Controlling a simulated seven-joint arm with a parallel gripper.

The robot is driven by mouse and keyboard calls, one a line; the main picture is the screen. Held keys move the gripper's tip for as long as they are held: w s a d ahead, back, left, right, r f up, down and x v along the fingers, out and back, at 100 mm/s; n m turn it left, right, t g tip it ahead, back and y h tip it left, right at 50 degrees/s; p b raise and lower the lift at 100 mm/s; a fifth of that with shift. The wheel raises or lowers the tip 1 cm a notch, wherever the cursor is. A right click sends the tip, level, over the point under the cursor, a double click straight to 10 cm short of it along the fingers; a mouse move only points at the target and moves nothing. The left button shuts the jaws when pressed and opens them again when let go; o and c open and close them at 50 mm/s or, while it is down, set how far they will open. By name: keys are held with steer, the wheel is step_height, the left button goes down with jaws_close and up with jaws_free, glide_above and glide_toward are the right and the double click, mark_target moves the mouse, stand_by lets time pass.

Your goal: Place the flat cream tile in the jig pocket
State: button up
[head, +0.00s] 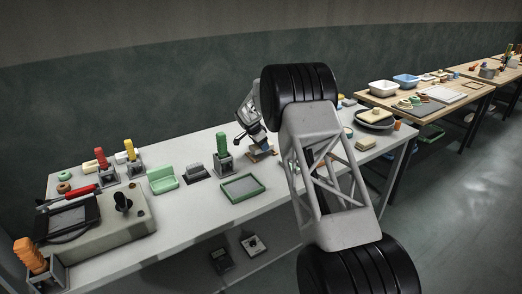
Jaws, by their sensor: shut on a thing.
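My gripper (257,141) is over the back middle of the grey-white table, partly behind my own arm. It is shut on a small pale piece, which looks like the flat cream tile (262,147); its outline is too small to read clearly. Just below is a low brown-orange piece (261,155) on the table. It may be the jig, but I cannot make out a pocket or tell whether the tile touches it.
A green-rimmed tray (243,188) lies in front of the gripper. A green-handled tool in a grey block (222,155) stands close to its left. A green holder (162,179) is farther left. A cream block (366,144) lies right of my arm.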

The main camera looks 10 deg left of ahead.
steer(key=shift+f, duration=1.4)
steer(key=o, duration=1.2)
steer(key=shift+f, duration=0.15)
steer(key=v, duration=1.2)
